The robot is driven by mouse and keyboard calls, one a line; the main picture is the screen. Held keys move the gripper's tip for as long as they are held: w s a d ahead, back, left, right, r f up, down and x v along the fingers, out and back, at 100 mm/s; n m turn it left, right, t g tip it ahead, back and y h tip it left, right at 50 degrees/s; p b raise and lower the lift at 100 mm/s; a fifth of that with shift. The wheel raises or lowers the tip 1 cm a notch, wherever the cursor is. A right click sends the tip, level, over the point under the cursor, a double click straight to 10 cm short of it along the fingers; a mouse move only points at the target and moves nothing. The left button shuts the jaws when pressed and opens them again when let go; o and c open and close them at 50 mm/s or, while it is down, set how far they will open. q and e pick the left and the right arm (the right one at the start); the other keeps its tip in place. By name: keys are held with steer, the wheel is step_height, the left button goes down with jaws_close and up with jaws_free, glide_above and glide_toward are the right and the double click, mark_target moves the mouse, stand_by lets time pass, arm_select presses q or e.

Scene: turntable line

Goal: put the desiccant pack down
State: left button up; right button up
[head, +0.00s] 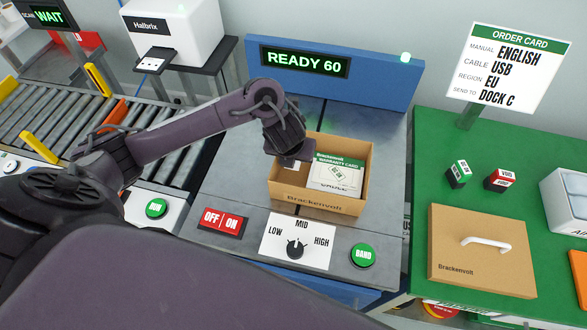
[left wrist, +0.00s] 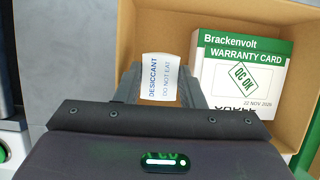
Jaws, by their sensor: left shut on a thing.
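The white desiccant pack (left wrist: 159,76), printed "DESICCANT DO NOT EAT", is between the fingers of my left gripper (left wrist: 160,90), which is shut on it. In the head view my left gripper (head: 291,163) is over the left part of the open cardboard box (head: 318,203), marked Brackenvolt. The pack is mostly hidden behind the gripper there. I cannot tell whether it touches the box floor. A white and green warranty card (head: 338,173) with a "QC OK" stamp lies in the right part of the box. My right gripper is out of view.
The box stands on a grey station with an OFF/ON switch (head: 223,222), a dial (head: 296,247) and a green BAND button (head: 363,254). A Brackenvolt lid (head: 482,270) with a white handle lies on the green table. A roller conveyor (head: 62,121) is at left.

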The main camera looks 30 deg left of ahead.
arm_select(q)
step_height(320, 180, down, 4)
steer(key=shift+f+b, duration=0.2)
steer(key=shift+b, duration=0.45)
